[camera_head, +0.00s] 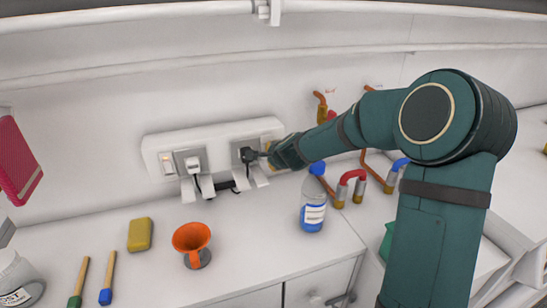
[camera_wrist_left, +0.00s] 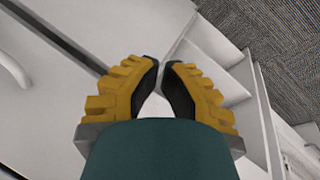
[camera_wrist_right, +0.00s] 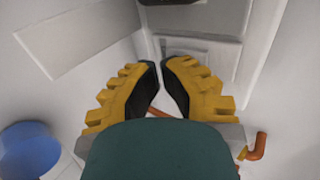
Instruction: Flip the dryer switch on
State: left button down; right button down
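A long white socket and switch panel (camera_head: 218,135) is fixed to the wall in the head view. A small switch with an orange-tinted face (camera_head: 166,163) is at its left end. A black plug (camera_head: 247,155) sits in the right-hand socket. My right gripper (camera_head: 272,157) is at the panel's right end and hides part of it; I cannot tell whether it touches. In the right wrist view its fingertips (camera_wrist_right: 160,75) are nearly together and empty, facing the white surfaces. No dryer label is readable.
A white plug (camera_head: 193,164) is in the left socket. Copper pipes with red and blue valves (camera_head: 352,180) are near my right arm.

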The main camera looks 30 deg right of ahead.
jog(key=b, duration=0.3)
jog(key=shift+w+d+t, duration=0.1)
jog(key=shift+w+t, duration=0.15)
jog(key=shift+t, duration=0.15)
jog(key=shift+r, duration=0.1)
jog(key=shift+w+r+p, duration=0.15)
jog(key=shift+r+p, duration=0.4)
jog(key=shift+r, duration=0.2)
jog(key=shift+r, duration=0.1)
